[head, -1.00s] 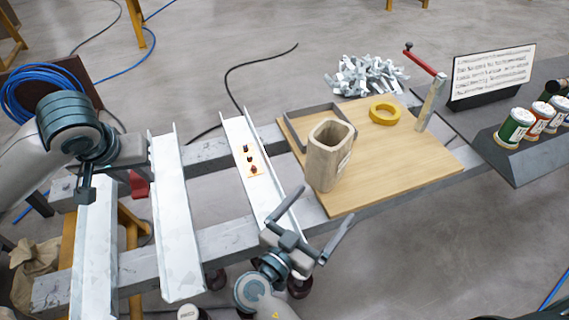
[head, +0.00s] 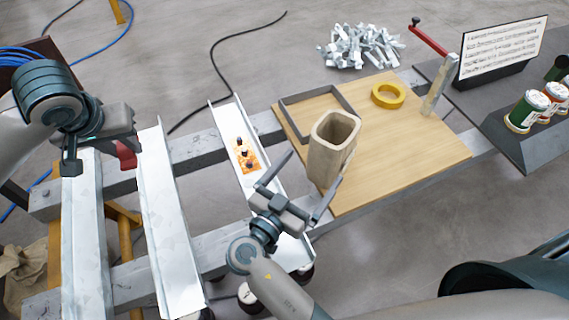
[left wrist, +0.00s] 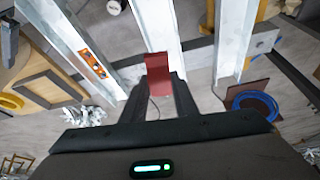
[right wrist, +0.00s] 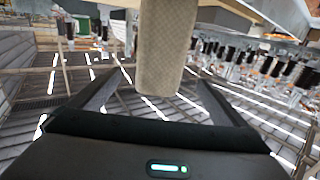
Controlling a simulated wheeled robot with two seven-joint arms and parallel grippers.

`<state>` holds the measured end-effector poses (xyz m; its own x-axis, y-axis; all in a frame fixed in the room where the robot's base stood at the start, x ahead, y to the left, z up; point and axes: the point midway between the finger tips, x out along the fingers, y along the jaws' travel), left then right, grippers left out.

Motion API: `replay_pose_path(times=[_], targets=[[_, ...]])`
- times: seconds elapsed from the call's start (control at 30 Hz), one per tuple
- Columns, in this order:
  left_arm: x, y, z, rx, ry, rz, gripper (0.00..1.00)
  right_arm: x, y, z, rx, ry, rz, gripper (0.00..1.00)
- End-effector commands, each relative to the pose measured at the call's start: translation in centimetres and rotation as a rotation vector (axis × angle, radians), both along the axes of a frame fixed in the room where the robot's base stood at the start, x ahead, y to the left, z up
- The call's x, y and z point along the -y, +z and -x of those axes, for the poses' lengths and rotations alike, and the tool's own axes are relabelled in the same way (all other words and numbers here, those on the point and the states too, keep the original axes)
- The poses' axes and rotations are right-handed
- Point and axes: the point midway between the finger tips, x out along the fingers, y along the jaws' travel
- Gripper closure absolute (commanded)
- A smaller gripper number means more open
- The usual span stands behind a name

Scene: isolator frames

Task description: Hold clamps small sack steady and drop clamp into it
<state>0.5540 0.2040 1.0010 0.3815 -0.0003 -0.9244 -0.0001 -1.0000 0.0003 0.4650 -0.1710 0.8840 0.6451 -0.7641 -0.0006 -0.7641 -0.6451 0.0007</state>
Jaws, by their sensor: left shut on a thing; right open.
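The clamps small sack (head: 322,163) is a beige, open-topped bag standing upright on a wooden board. My right gripper (head: 300,188) is open, its two fingers spread at the sack's near side. In the right wrist view the sack (right wrist: 165,50) hangs into the picture between the spread fingers, with gaps on both sides. My left gripper (left wrist: 158,82) is shut on a red clamp (left wrist: 158,70), held above the white rails at the left, well away from the sack. The clamp also shows in the head view (head: 126,156). The inside bottom of the sack is hidden.
The wooden board (head: 410,155) also carries a grey frame (head: 290,101) and a yellow ring (head: 388,96). A red-handled crank (head: 430,40) stands at its far right corner. Metal parts (head: 360,45) are piled behind the board. White rails (head: 165,220) cross the left side.

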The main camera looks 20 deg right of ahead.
Motion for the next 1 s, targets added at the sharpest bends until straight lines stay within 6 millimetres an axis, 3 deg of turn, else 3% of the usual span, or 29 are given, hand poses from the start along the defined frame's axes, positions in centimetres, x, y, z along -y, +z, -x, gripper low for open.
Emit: replay_pose_path(times=[0.53,1.0], targets=[[0.0,0.5,0.0,0.001,0.000,0.000,1.00,0.6,0.1,-0.5,-0.001,0.000,0.002,0.03],[0.0,2.9,0.0,0.001,0.000,0.000,1.00,5.4,0.4,-4.6,0.000,0.000,0.004,0.03]])
